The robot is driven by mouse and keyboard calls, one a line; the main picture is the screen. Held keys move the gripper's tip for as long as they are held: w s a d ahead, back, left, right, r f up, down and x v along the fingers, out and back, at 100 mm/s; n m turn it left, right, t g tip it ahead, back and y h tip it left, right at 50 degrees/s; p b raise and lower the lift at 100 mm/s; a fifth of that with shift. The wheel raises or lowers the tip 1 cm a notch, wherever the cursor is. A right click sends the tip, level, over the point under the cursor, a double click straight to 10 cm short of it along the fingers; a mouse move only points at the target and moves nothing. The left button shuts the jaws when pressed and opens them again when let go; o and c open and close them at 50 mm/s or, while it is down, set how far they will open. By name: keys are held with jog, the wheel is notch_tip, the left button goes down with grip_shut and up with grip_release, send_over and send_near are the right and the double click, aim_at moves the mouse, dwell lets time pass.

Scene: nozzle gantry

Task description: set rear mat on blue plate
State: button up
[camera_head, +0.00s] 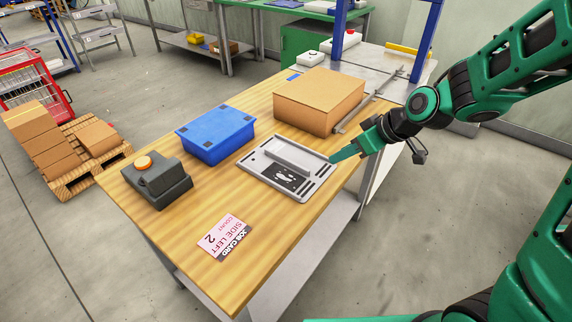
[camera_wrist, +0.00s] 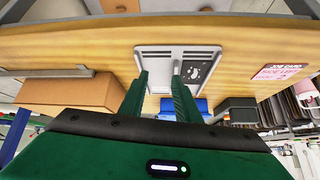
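A grey tray (camera_head: 318,187) lies on the wooden table, with a raised bar along it and a dark mat (camera_head: 285,178) bearing white marks in its near part. I cannot tell whether this is the rear mat. The tray (camera_wrist: 153,51) and dark mat (camera_wrist: 196,72) also show in the wrist view. A blue block (camera_head: 217,138) with dark square patches near its top corners stands left of the tray; no other blue plate is clear. My gripper (camera_head: 345,153) is by the tray's right edge. In the wrist view my gripper (camera_wrist: 160,82) has its fingers apart, with nothing between them.
A cardboard box (camera_head: 318,98) stands behind the tray, beside a metal rail. A dark device with an orange button (camera_head: 143,162) is at the left. A job card (camera_head: 225,237) reading "SIDE LEFT COUNT 2" lies near the front. Blue posts (camera_head: 424,40) rise at the back.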

jog(key=n+y, duration=0.2)
send_near(287, 159)
jog(key=v, duration=0.3)
jog(key=shift+t, duration=0.3)
jog(key=shift+s+x, duration=0.1)
jog(key=shift+x, duration=2.75)
jog(key=shift+s+x, duration=0.15)
jog(key=shift+x, duration=2.7)
jog(key=shift+f, duration=0.15)
grip_shut()
